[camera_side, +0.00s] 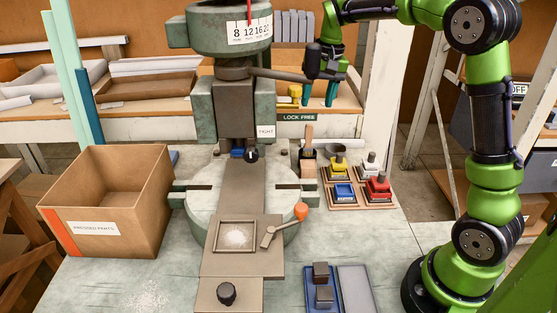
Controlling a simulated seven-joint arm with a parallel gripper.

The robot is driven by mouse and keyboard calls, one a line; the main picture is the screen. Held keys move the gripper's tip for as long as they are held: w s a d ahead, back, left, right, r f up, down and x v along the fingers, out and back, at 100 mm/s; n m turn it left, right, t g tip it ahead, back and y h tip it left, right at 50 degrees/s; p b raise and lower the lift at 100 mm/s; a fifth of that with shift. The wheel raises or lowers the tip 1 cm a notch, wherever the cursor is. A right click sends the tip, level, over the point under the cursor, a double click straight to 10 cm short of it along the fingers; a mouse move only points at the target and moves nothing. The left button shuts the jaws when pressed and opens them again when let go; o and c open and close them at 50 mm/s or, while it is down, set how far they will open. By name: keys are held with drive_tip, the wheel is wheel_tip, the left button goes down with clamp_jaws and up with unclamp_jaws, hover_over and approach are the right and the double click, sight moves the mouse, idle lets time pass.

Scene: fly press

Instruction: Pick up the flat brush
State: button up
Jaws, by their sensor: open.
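What looks like the flat brush (309,133) stands upright right of the press, its tan wooden handle up. Its lower end sits in or behind a small dark holder, and its bristles cannot be made out. My gripper (320,98) hangs above and slightly to the right of the brush, with its teal fingers pointing down. The fingers are apart and nothing shows between them.
The green press (234,105) stands close on the left, with a lever reaching toward my gripper. A wooden rack (375,206) with several coloured blocks is right of the brush. A cardboard box (105,205) stands left. An orange-knobbed handle (300,211) sticks out in front.

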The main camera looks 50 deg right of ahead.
drive_tip(key=g, duration=0.1)
hover_over(308, 147)
drive_tip(key=f, duration=0.1)
drive_tip(key=shift+r+m, duration=0.7)
drive_tip(key=shift+r, duration=0.35)
drive_tip(key=shift+g, duration=0.4)
drive_tip(key=f, duration=1.6)
drive_tip(key=shift+w+d+f, duration=0.15)
drive_tip(key=shift+d+f, duration=0.05)
drive_tip(key=shift+d, duration=0.05)
clamp_jaws()
